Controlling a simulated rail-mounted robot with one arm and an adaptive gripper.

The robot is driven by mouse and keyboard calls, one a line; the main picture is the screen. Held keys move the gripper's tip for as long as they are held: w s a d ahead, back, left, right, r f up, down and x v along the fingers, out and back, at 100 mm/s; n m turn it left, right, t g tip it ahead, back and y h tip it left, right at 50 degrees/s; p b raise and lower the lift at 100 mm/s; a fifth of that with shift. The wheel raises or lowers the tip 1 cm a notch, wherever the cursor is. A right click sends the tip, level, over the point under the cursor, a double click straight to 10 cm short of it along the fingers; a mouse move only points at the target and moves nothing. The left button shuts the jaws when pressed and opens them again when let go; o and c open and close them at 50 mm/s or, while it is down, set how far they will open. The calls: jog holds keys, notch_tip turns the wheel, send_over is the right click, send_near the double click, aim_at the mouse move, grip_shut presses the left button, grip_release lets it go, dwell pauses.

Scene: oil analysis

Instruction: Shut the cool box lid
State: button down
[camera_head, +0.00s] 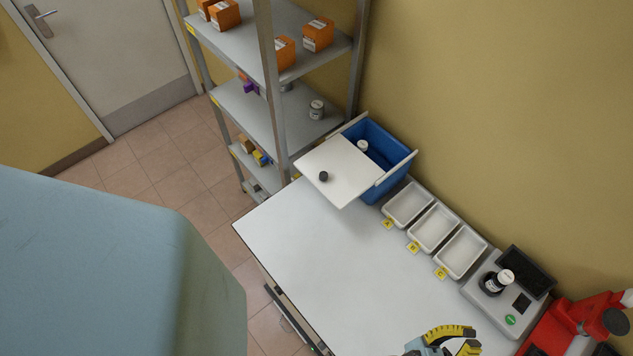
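The blue cool box (398,157) stands at the far end of the white table, against the wall. Its flat white lid (342,172) is pushed to the left, partly off the box, and overhangs its left side. A dark round knob (323,176) sits on the lid. The right part of the box is uncovered, and a white-capped container (362,146) shows inside. My gripper (473,338) is at the bottom edge, low right, far from the box and lid. Its yellow-and-black fingers look apart, with nothing seen between them; part of it is cut off.
Three white trays (433,228) with yellow labels line the wall side of the table (330,262). Beyond them stand a grey instrument (508,300) with a dark jar and a red device (575,322). A metal shelf (243,107) stands behind the lid. The table's middle is clear.

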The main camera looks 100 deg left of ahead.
jog(key=s+a+f+n+g+y+b, duration=0.1)
jog(key=s+a+f+n+g, duration=0.6)
jog(key=a, duration=0.4)
jog(key=s+a+f+n+g+y+b, duration=0.2)
jog(key=s+a+f+n+g, duration=0.3)
jog(key=a+g, duration=0.5)
jog(key=s+a+f+n+g+h+b, duration=0.2)
jog(key=s+a+f+n+g+h, duration=0.3)
jog(key=s, duration=0.8)
jog(key=s+a+f+n+g+b, duration=0.1)
jog(key=s+f+n+g+b, duration=0.1)
jog(key=s+f+n, duration=0.75)
jog(key=s+a+r+m, duration=0.1)
jog(key=a, duration=0.5)
jog(key=s+a+r+m+p, duration=0.1)
jog(key=a+m, duration=0.1)
jog(key=a, duration=0.5)
jog(key=shift+a, duration=0.2)
jog(key=shift+w+a, duration=0.1)
